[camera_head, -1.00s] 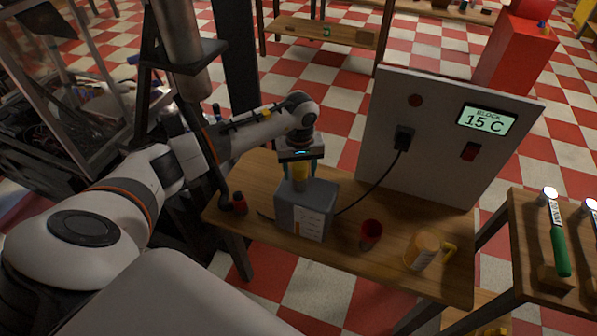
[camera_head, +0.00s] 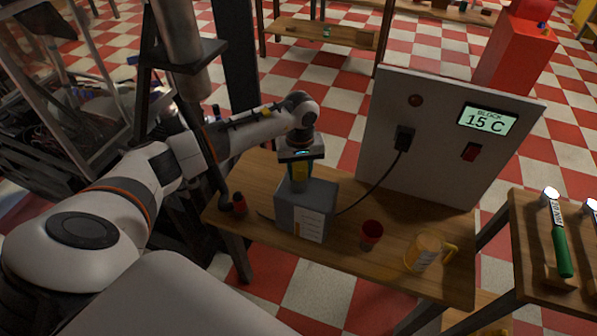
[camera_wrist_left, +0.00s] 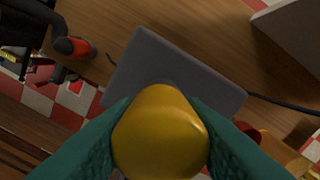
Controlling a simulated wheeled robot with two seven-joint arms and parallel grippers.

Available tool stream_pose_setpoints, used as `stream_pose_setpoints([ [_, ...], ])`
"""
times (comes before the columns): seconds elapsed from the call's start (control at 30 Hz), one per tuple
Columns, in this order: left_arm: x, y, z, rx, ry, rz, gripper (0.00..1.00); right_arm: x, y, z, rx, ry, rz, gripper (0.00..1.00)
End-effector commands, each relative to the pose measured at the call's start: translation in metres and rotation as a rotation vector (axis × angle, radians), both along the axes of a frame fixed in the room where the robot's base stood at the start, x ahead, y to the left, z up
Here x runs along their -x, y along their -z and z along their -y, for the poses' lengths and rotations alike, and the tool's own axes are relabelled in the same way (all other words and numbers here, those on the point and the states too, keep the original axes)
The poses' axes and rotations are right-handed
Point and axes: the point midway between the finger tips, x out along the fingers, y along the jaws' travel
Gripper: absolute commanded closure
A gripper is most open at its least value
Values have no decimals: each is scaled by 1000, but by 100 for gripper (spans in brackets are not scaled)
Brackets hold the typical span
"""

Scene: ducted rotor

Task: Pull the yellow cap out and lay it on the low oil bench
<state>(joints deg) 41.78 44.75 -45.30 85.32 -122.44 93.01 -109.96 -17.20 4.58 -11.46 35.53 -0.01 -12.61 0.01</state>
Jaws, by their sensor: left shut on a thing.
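The yellow cap (camera_head: 299,171) is between the teal fingers of my left gripper (camera_head: 299,169), above the grey block (camera_head: 312,198) on the wooden bench (camera_head: 340,257). In the left wrist view the cap (camera_wrist_left: 160,135) fills the space between both fingers (camera_wrist_left: 160,140), with the grey block (camera_wrist_left: 165,65) behind it. The head view shows a grey part of the block just under the cap; I cannot tell whether the cap is clear of it. My right gripper is not in view.
A red cup (camera_head: 371,234) and a yellow-handled mug (camera_head: 424,250) stand right of the block. A small red and black item (camera_head: 239,204) stands to its left. A panel (camera_head: 425,150) reading 15 C stands behind, with a cable to the block. Another bench (camera_head: 530,240) holds green-handled tools.

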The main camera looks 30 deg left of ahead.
Motion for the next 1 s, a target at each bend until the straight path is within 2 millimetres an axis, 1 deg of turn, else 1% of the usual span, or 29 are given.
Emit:
stream_pose_setpoints([
  [0.5,0,-11,0,1,0,1,85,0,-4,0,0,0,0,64],
  [0.87,0,-12,0,0,0,0,85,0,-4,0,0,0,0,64],
  [1.0,0,-16,0,0,0,1,85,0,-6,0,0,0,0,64],
])
